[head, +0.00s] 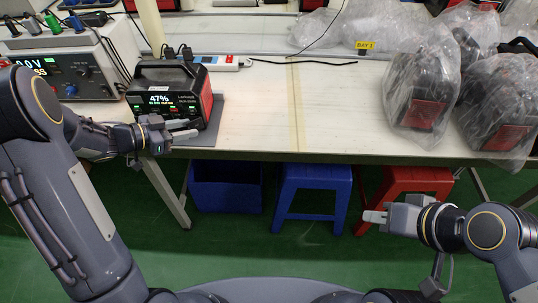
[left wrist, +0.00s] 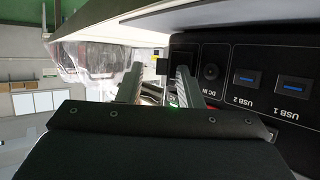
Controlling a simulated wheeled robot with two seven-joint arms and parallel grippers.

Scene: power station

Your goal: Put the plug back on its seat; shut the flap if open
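The power station (head: 170,92), black with red sides and a lit display reading 47%, stands on a grey mat (head: 212,122) on the bench. My left gripper (head: 186,129) is just in front of its lower front. In the left wrist view its two fingers (left wrist: 160,88) are apart, with nothing clearly held between them. Beside them is the black panel (left wrist: 250,110) with a round DC IN socket (left wrist: 210,72) and USB ports. I cannot make out a loose plug or the flap's state. My right gripper (head: 375,216) hangs before the bench, away from everything; its opening is unclear.
A bench power supply (head: 70,65) stands left of the station. A white power strip (head: 222,62) with black plugs (head: 177,52) lies behind it. Bagged units (head: 420,95) stand at the right. The bench middle is clear. Blue (head: 313,190) and red (head: 415,182) stools stand below.

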